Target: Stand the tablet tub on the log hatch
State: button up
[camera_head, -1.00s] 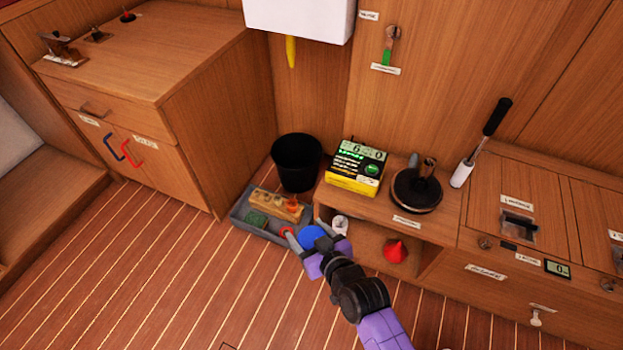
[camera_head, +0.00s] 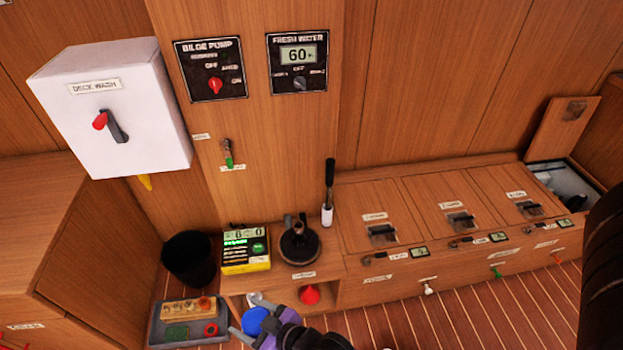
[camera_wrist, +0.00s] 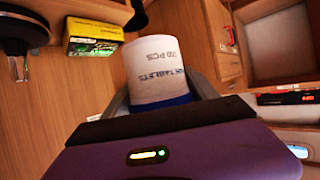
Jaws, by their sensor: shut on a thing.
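The tablet tub is white with printed lettering and a blue end. It shows large in the wrist view (camera_wrist: 155,72), with the blue end toward my gripper. In the head view only its blue end (camera_head: 255,321) shows clearly. My gripper (camera_head: 250,318) is shut on the tub, in front of the low open shelf and right of the grey tray. Three wooden hatches with dark latches lie on the bench top to the right: left hatch (camera_head: 368,196), middle hatch (camera_head: 437,186), right hatch (camera_head: 503,178). Their labels are too small to read, so I cannot tell which is the log hatch.
A grey tray (camera_head: 155,335) holds small items on the floor. A black bin (camera_head: 189,260), yellow-black box (camera_head: 246,262), round dark device (camera_head: 299,247) and upright black-handled lever (camera_head: 329,185) stand nearby. An open compartment is at far right.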

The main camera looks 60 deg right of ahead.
aim_at(518, 180)
jog(key=k+l+z, duration=0.1)
jog(key=l+z, duration=0.15)
jog(key=z, duration=0.2)
jog(key=l+z, duration=0.6)
jog(key=z, duration=0.25)
jog(key=l+z, duration=0.1)
jog(key=l, duration=0.45)
jog(key=i+l+z, duration=0.1)
jog(key=l, duration=0.95)
jog(key=i+l+z, duration=0.15)
jog(key=l, duration=0.4)
